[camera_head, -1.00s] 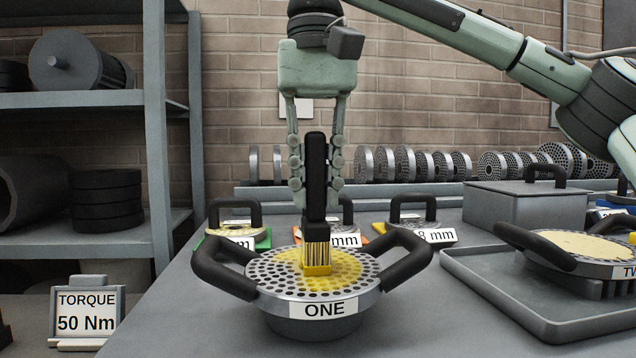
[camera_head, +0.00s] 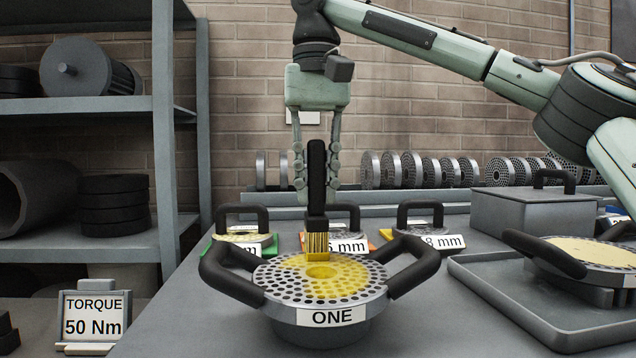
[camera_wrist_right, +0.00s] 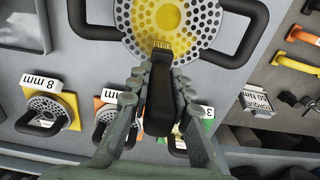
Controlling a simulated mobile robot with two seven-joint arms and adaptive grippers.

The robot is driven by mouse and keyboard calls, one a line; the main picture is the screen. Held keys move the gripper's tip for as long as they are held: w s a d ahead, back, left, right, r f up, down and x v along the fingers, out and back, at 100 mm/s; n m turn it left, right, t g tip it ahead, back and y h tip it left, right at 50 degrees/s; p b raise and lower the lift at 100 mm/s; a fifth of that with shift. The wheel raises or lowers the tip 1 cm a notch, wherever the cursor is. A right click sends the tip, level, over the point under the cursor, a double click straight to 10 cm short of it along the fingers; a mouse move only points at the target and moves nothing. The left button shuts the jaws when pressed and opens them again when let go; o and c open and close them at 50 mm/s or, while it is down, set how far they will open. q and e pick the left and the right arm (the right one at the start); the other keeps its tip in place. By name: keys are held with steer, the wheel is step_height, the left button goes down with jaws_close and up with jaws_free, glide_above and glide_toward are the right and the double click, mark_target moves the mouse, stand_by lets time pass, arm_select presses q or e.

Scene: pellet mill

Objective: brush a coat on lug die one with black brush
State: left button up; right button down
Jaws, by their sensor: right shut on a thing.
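The lug die labelled ONE (camera_head: 285,287) stands on the bench in the head view, a round plate with many holes and two black lug handles. A yellow coat covers the middle and right part of its top, and bare grey holes show at the left. My right gripper (camera_head: 317,180) is shut on the upright handle of the black brush (camera_head: 317,165). The brush's yellow-tipped bristles are at the back part of the die's top; I cannot tell if they touch. The brush also shows in the right wrist view (camera_wrist_right: 160,95). My left gripper is not in view.
A second die (camera_head: 590,250) with a cream-yellow top sits over a grey tray (camera_head: 480,285) at right. Handled dies with mm labels (camera_head: 415,238) stand behind die ONE. A grey lidded box (camera_head: 535,215) is at back right. A torque sign (camera_head: 92,318) stands at left.

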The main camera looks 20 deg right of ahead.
steer(key=shift+w, duration=0.15)
steer(key=shift+a, duration=0.15)
stand_by(0.4)
steer(key=a, duration=0.2)
steer(key=w+a, duration=0.1)
steer(key=shift+a, duration=0.4)
steer(key=s+a, duration=0.3)
steer(key=s, duration=0.9)
steer(key=shift+s+a, duration=0.15)
steer(key=shift+a, duration=0.05)
stand_by(0.9)
stand_by(0.3)
step_height(320, 180, up, 7)
stand_by(0.8)
